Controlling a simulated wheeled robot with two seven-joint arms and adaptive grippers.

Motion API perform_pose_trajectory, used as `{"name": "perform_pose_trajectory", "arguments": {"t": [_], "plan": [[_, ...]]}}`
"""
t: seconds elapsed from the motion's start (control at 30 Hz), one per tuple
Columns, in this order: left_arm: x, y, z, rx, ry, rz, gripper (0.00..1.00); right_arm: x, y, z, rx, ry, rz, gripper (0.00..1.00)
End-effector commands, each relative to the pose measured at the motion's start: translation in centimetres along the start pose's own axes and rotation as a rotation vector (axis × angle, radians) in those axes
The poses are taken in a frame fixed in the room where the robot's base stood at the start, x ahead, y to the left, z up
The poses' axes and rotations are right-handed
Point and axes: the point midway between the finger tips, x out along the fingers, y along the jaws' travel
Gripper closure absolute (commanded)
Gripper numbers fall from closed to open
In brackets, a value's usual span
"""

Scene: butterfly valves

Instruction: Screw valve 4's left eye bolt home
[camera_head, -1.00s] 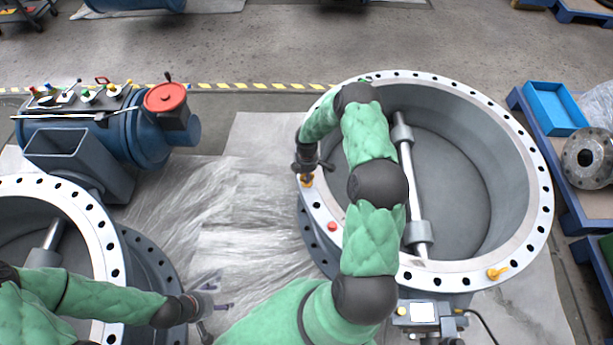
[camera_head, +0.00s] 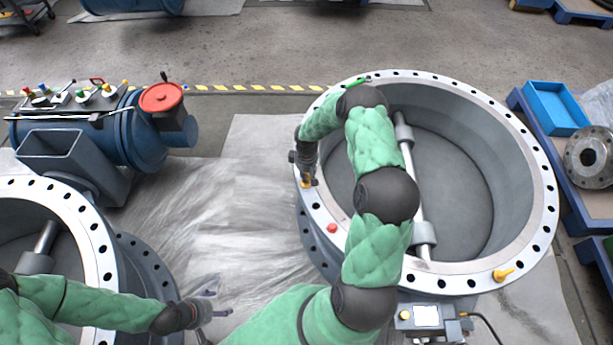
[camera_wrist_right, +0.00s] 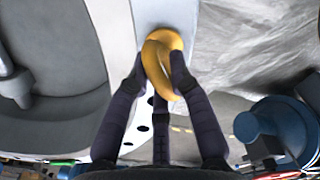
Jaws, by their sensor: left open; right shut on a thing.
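Valve 4 is the large grey ring-shaped valve body (camera_head: 541,215) with a flange full of bolt holes. Its left eye bolt (camera_wrist_right: 165,62), a yellow ring, stands on the flange's left side. My right gripper (camera_wrist_right: 160,80) is shut on this eye bolt, with its dark fingers around the ring. In the head view, my right gripper (camera_head: 307,172) mostly hides the eye bolt, and only a bit of yellow shows. Whether its collar touches the flange cannot be told. My left gripper (camera_head: 218,312) is open and empty, low over the plastic sheeting between the valves.
Another yellow eye bolt (camera_head: 503,275) sits at the flange's front right, and a red cap (camera_head: 331,228) at its front left. A second valve (camera_head: 88,225) stands at the left. A blue pallet with a blue bin (camera_head: 556,108) is at the right. Plastic sheeting (camera_head: 235,220) covers the floor between.

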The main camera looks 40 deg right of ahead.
Motion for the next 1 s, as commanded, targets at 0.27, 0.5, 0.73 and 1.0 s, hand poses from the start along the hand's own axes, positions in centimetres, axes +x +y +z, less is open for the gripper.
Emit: {"name": "perform_pose_trajectory", "arguments": {"t": [0.27,0.5,0.73,1.0], "plan": [[1.1,-0.4,0.0,0.000,0.000,0.000,0.25,0.1,0.0,0.1,0.249,0.001,0.000,1.00],[1.6,-0.6,-0.1,0.000,0.000,0.000,0.25,0.1,-0.1,0.1,0.417,0.001,0.000,1.00],[1.9,-0.7,-0.1,0.000,0.000,0.000,0.25,0.0,-0.1,0.2,0.513,0.001,0.000,1.00],[2.0,-0.7,-0.1,0.000,0.000,0.000,0.25,0.0,-0.1,0.2,0.555,0.001,0.000,1.00]]}}
